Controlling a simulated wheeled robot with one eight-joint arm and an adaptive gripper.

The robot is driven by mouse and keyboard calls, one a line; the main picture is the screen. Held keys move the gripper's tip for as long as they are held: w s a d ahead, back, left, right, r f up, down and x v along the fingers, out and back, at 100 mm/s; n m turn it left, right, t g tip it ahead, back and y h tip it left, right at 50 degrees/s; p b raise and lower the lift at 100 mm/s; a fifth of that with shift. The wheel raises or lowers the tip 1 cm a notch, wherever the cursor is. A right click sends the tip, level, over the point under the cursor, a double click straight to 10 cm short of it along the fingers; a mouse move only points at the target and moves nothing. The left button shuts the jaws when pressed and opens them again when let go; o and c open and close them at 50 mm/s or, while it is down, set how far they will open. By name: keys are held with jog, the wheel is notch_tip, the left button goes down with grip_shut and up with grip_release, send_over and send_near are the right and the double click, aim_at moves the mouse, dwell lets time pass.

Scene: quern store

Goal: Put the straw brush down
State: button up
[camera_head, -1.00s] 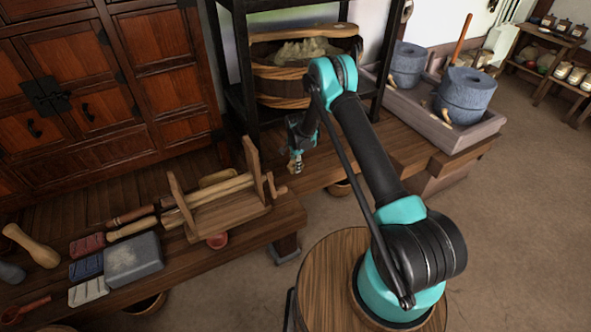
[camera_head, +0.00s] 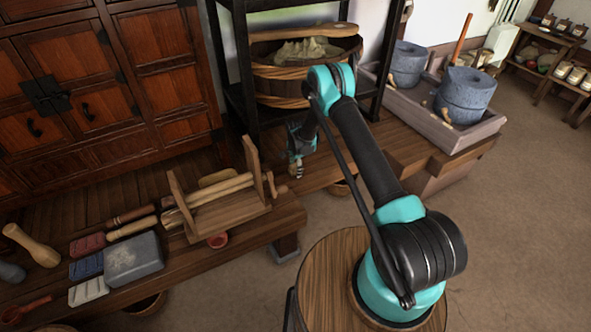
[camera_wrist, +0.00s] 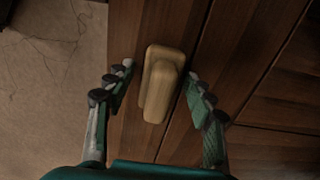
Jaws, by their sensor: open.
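My gripper (camera_head: 297,163) is over the dark wooden bench (camera_head: 323,173), in front of the black rack. In the wrist view my gripper (camera_wrist: 160,76) is open, with a finger on each side of a pale tan piece (camera_wrist: 159,82). This looks like the straw brush, with a blocky far end and a narrower near part.
A wooden roller frame (camera_head: 228,212) stands on the left bench beside a grey block (camera_head: 133,258) and small tools. A wooden tub (camera_head: 290,90) sits in the rack. Stone querns (camera_head: 465,95) stand in a trough at right. A round stool top (camera_head: 325,285) is in front.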

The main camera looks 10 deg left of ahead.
notch_tip(320, 180, up, 12)
jog(key=shift+r, duration=0.25)
dwell(0.3)
jog(key=s+d+r+n+t, duration=0.1)
jog(key=s+d+r+n, duration=0.1)
jog(key=s+d+r, duration=0.35)
jog(key=s+d+r+n, duration=0.1)
jog(key=s+d+r, duration=0.1)
jog(key=d+r, duration=0.55)
jog(key=s+d+r+n+t, duration=0.15)
jog(key=s+d+r, duration=0.25)
jog(key=r, duration=0.5)
jog(key=s+d+r+n+t, duration=0.1)
jog(key=s+d+n, duration=0.2)
jog(key=s, duration=1)
jog(key=s+d+r+n, duration=0.2)
jog(key=s+d+n, duration=0.1)
jog(key=s+d, duration=0.6)
jog(key=s, duration=0.4)
jog(key=shift+s+n+t, duration=0.35)
